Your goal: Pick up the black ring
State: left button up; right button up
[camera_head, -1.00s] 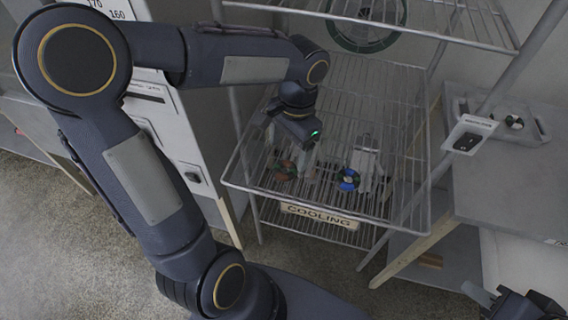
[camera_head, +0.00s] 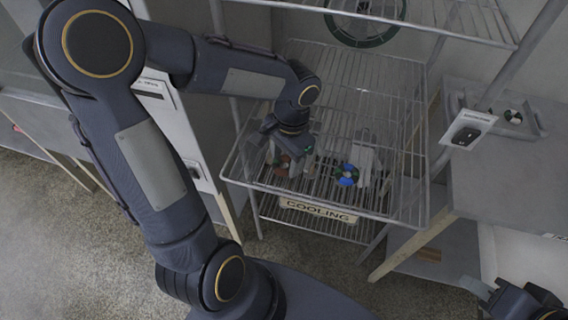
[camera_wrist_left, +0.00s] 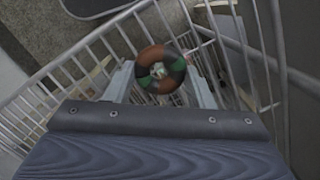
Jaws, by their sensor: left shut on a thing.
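My left gripper (camera_head: 292,160) is down at the wire rack and shut on a ring (camera_wrist_left: 178,90) with red-brown, dark and green patches. In the left wrist view the ring sits between the two fingers, above the wires; I cannot tell whether it still touches them. A dark ring with coloured patches (camera_head: 513,117) lies in the grey tray at the right, apart from both grippers. A blue, green and dark ring (camera_head: 346,175) lies on the rack right of my left gripper. My right gripper (camera_head: 524,298) shows only partly at the lower right edge.
The wire rack (camera_head: 375,85) has a raised wire rim and a COOLING sign (camera_head: 318,210) at its front. A grey tray (camera_head: 540,130) stands on the right-hand bench. A large green ring hangs behind.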

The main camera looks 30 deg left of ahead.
pick_arm(q)
jog(key=shift+c, duration=0.2)
notch_tip(320, 180, up, 10)
dwell(0.4)
